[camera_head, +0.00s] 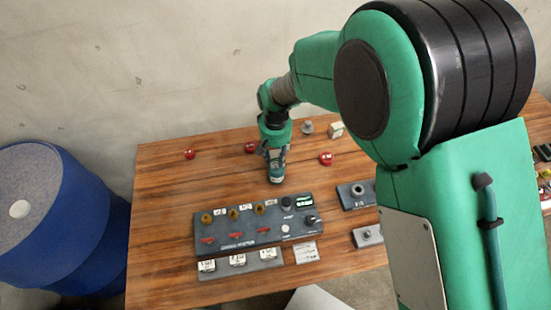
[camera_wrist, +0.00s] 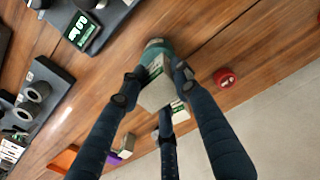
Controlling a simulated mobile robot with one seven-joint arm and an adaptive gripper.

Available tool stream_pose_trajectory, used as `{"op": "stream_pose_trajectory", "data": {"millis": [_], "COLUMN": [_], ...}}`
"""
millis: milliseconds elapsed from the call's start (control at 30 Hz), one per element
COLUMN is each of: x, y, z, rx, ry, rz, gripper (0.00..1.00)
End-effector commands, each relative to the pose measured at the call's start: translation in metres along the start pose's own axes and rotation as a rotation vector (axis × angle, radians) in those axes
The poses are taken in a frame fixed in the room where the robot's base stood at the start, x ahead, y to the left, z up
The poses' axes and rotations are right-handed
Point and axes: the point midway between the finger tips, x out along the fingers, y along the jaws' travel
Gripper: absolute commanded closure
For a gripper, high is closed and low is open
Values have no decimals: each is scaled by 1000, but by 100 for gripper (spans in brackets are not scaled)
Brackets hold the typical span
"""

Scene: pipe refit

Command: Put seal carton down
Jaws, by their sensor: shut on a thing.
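My gripper (camera_wrist: 156,90) is shut on the seal carton (camera_wrist: 157,94), a small pale box with a green and white label, seen between the dark fingers in the wrist view. In the head view my gripper (camera_head: 276,176) points down over the wooden table (camera_head: 165,220), just behind the grey control panel (camera_head: 243,240). I cannot tell whether the carton touches the table. A rounded teal thing (camera_wrist: 154,47) shows just beyond the carton in the wrist view.
Red knobs (camera_head: 190,154), (camera_head: 250,148), (camera_head: 326,158) stand along the table's back. A pale box (camera_head: 336,130) and a grey fitting (camera_head: 307,128) are behind. Dark fixture blocks (camera_head: 345,203) lie right of the panel. A blue drum (camera_head: 75,235) stands left. The table's left part is clear.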

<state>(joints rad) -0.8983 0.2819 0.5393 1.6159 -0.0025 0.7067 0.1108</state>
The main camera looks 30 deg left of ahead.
Motion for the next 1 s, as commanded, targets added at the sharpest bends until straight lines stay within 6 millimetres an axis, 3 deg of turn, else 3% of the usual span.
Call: {"op": "stream_pose_trajectory", "data": {"millis": [133, 600, 633, 700, 1000], "x": [12, 16, 16, 16, 15], "y": [0, 0, 0, 0, 0], "z": [-1, -1, -1, -1, -1], "rx": [0, 0, 0, 0, 0], "ry": [2, 2, 2, 2, 2], "rz": [0, 0, 0, 0, 0], "gripper": [94, 94, 64, 50, 49]}}
